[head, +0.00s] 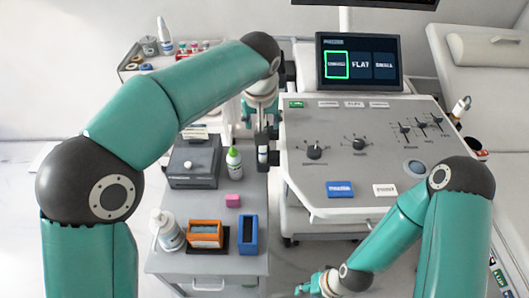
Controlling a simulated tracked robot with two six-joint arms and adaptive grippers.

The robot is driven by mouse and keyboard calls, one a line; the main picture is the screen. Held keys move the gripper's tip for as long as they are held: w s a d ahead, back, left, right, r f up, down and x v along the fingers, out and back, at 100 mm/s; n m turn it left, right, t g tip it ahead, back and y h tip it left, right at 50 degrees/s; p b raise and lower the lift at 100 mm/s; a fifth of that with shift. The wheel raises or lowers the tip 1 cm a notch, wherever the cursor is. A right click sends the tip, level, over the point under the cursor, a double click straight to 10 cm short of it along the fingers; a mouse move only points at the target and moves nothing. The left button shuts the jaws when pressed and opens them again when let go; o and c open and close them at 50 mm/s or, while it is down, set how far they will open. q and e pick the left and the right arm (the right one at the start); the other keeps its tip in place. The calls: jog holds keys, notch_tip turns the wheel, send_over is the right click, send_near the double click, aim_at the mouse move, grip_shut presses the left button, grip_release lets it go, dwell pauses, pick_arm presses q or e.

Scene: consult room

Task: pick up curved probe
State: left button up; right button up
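I cannot single out the curved probe with certainty. A pale probe-like item (460,108) stands at the right edge of the ultrasound console (330,190), and a small white item (262,154) shows at its left edge among dark parts. My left arm reaches over the cart, and its gripper (262,130) points down at the console's left edge. Its fingers blend with the dark parts there, so its grip is unclear. My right gripper (304,288) is low at the bottom edge of the picture, in front of the console. It is small and partly cut off.
The screen (359,62) has its left tile outlined in green. A grey cart (205,262) carries a grey box (194,163), a green-capped bottle (234,163), a pump bottle (167,230), orange (205,226) and blue (248,234) holders. An examination couch (495,90) stands at right.

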pick_arm(q)
notch_tip(320, 180, up, 3)
send_over(262, 149)
jog(key=f, duration=1)
jog(key=shift+w+d+f+p, duration=0.1)
jog(key=shift+w+f+p, duration=0.1)
jog(key=shift+p, duration=0.1)
jog(key=x, duration=0.2)
jog(key=p+x, duration=0.1)
jog(key=x, duration=0.1)
jog(key=shift+w, duration=0.35)
jog(key=shift+w+f+p, duration=0.15)
jog(key=shift+f+p, duration=0.15)
jog(key=shift+f, duration=0.25)
jog(key=c, duration=1)
grip_shut()
jog(key=shift+r, duration=0.15)
